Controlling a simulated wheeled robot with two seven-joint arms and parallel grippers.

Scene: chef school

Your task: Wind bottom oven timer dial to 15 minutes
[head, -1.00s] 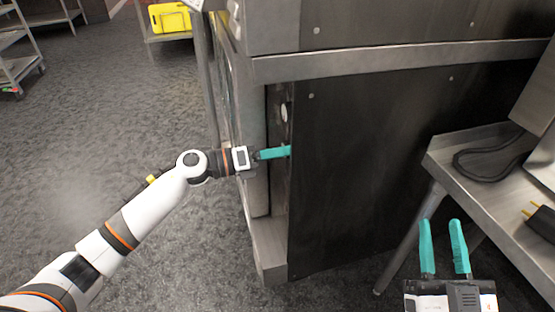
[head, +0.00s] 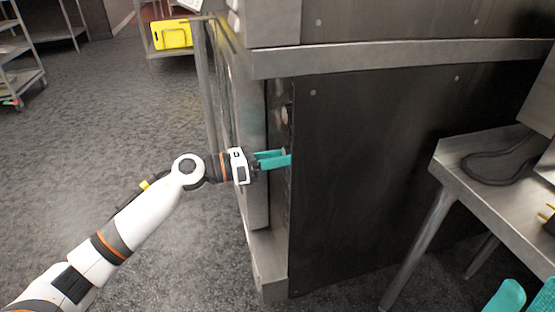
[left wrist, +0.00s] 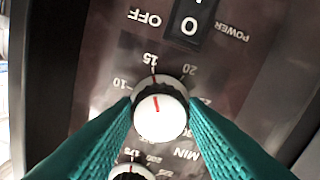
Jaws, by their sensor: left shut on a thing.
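The timer dial (left wrist: 160,112) is a white-capped round knob with a dark rim in the left wrist view, on a dark panel whose print appears upside down. Its red mark points up, close to the printed 15 (left wrist: 150,60). My left gripper (left wrist: 160,125) is shut on this dial, one teal finger on each side. In the head view my left gripper (head: 287,161) reaches the front of the oven (head: 380,160), where its fingertips and the dial are partly hidden by the side panel's edge. My right gripper (head: 523,298) is open and empty, partly cut off at bottom right.
A second knob (left wrist: 130,172) sits just below the timer dial, partly out of view. A power switch (left wrist: 188,22) is above it. A metal table (head: 480,190) with a dark cable stands at right.

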